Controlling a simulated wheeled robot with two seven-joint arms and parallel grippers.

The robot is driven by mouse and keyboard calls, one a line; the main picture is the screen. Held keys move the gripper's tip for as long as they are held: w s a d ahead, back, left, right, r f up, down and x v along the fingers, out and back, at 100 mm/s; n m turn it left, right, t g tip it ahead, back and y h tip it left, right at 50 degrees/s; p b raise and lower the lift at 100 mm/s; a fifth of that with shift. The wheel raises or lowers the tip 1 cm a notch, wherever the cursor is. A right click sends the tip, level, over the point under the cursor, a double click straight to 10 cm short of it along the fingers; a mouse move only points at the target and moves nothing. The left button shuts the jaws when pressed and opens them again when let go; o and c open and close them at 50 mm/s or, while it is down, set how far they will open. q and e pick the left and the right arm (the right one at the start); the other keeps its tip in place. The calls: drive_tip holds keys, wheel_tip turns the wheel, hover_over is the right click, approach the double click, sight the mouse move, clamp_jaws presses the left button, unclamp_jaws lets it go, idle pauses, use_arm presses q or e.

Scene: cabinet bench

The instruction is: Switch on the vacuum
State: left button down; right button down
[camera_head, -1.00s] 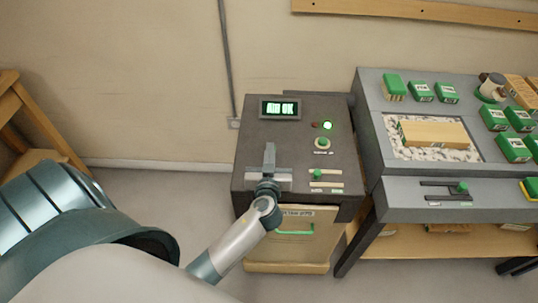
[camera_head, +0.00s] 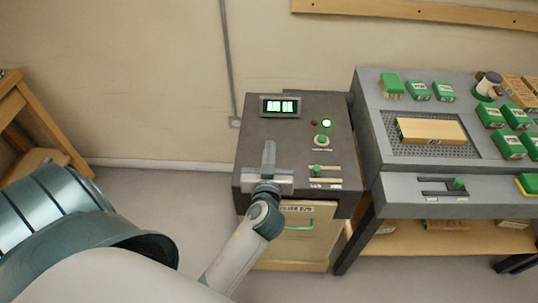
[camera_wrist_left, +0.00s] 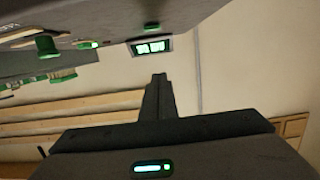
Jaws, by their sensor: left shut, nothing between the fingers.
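The dark vacuum cabinet (camera_head: 262,132) stands left of the bench. Its top carries a lit green display (camera_head: 280,107) with text too small to read surely, a lit green lamp (camera_head: 326,124), a dark red lamp (camera_head: 314,123), a round green knob (camera_head: 322,140) and a green slider knob (camera_head: 317,170) at the left of its slot. My left gripper (camera_head: 269,148) is shut and empty over the left part of the cabinet top, left of the knobs and apart from them. In the left wrist view its closed fingers (camera_wrist_left: 158,88) point toward the display (camera_wrist_left: 151,46). My right gripper is not in view.
Several green boxes (camera_head: 418,91) and a second green-knobbed slider (camera_head: 458,184) are there. A wooden stand (camera_head: 38,112) is at far left.

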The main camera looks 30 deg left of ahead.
use_arm(q)
drive_tip(key=shift+s+d+r, duration=0.35)
drive_tip(key=shift+s+d, duration=0.05)
drive_tip(key=shift+s, duration=0.3)
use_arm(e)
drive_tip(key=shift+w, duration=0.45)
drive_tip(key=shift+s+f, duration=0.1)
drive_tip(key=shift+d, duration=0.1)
